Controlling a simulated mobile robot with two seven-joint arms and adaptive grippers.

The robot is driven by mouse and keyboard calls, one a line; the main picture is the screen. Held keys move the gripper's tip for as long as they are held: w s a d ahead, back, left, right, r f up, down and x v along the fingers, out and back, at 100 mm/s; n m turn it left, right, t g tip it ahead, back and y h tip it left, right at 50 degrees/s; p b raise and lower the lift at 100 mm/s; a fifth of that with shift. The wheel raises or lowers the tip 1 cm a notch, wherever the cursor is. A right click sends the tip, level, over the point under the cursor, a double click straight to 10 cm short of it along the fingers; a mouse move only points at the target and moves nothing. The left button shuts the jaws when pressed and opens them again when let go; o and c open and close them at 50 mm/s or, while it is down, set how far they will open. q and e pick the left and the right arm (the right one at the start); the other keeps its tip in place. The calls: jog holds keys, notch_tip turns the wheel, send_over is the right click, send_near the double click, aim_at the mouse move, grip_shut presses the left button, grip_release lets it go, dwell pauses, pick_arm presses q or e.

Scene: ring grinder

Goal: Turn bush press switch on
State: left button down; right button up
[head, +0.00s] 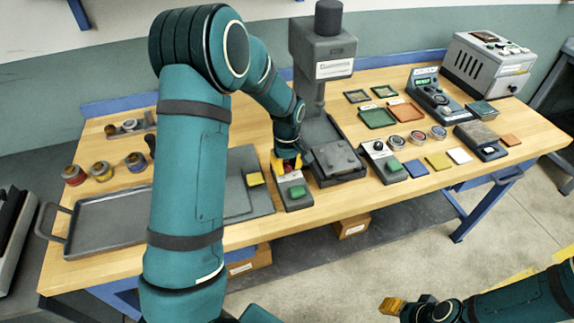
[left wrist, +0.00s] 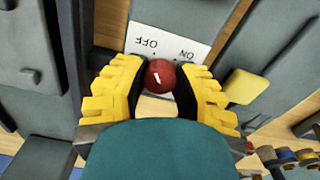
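The switch box (head: 294,203) is a small grey box near the front edge of the bench, left of the press (head: 325,140). It has a green button (head: 297,192) on its front part. In the left wrist view its white plate (left wrist: 185,47) reads OFF and ON, with a red knob (left wrist: 160,76) carrying a white mark. My left gripper (head: 289,163) is over the box from above. In the left wrist view its yellow fingers (left wrist: 160,85) stand on both sides of the knob, their dark pads apparently against it. My right gripper (head: 391,306) is low in front of the bench, away from the box.
A grey tray (head: 110,219) and several small jars (head: 101,171) lie on the left of the bench. A second small control box (head: 376,149) stands right of the press. Coloured tiles, dishes and a grey machine (head: 487,62) fill the right side.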

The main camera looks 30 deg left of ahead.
dwell(0.4)
pick_arm(q)
jog(key=m, duration=0.6)
jog(key=shift+m, duration=0.4)
jog(key=m, duration=0.3)
jog(key=shift+p, duration=0.3)
jog(key=shift+s+m, duration=0.1)
jog(key=shift+m, duration=1.9)
jog(key=c, duration=0.7)
grip_release()
jog(key=shift+r, duration=0.1)
